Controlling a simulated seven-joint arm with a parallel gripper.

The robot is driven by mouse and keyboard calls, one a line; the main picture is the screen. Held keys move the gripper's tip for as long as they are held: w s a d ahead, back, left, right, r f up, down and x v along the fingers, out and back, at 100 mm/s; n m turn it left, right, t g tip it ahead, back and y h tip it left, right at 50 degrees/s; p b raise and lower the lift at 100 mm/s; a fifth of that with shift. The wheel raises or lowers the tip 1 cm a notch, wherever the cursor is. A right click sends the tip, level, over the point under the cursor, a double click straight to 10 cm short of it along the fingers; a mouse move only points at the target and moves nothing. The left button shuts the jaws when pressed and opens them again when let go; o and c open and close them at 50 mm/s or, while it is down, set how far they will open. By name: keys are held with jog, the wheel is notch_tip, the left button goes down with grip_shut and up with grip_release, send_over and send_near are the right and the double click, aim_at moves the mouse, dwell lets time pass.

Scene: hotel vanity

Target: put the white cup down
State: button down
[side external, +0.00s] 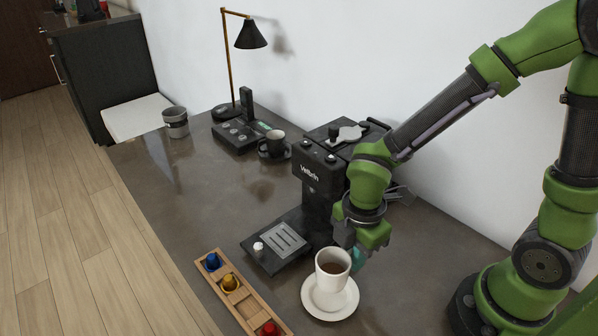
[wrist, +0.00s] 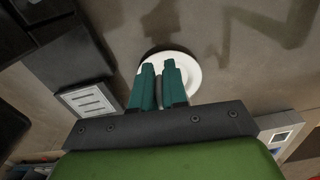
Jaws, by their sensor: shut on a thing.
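The white cup (side external: 333,277), upright with dark coffee in it, is over the white saucer (side external: 314,305) in the side view. I cannot tell whether its base touches the saucer. My gripper (side external: 357,258) reaches down from behind, its teal fingers shut on the cup at its far right side. The handle is hidden there. In the wrist view, the fingers of my gripper (wrist: 163,68) are close together over a round white shape that looks like the saucer (wrist: 192,74); the cup is not clear there.
A black coffee machine (side external: 318,172) with a drip tray (side external: 284,240) stands behind and left. A wooden rack (side external: 240,300) with colored capsules lies front left. A dark cup (side external: 274,143), a grey canister (side external: 176,123) and a lamp (side external: 250,35) stand farther back. The counter's middle left is clear.

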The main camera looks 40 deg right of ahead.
notch_tip(320, 180, down, 4)
jog(key=shift+f, duration=0.15)
jog(key=c, duration=1.1)
grip_release()
jog(key=shift+c, duration=0.2)
notch_tip(320, 180, up, 12)
jog(key=shift+f, duration=0.1)
jog(key=s+d+r+m+t+y, duration=0.1)
jog(key=d+r+m+t, duration=0.6)
jog(key=m, duration=1.4)
notch_tip(320, 180, up, 4)
jog(key=d+y, duration=0.1)
jog(key=d, duration=0.1)
jog(key=shift+s+d, duration=0.15)
jog(key=shift+d, duration=0.2)
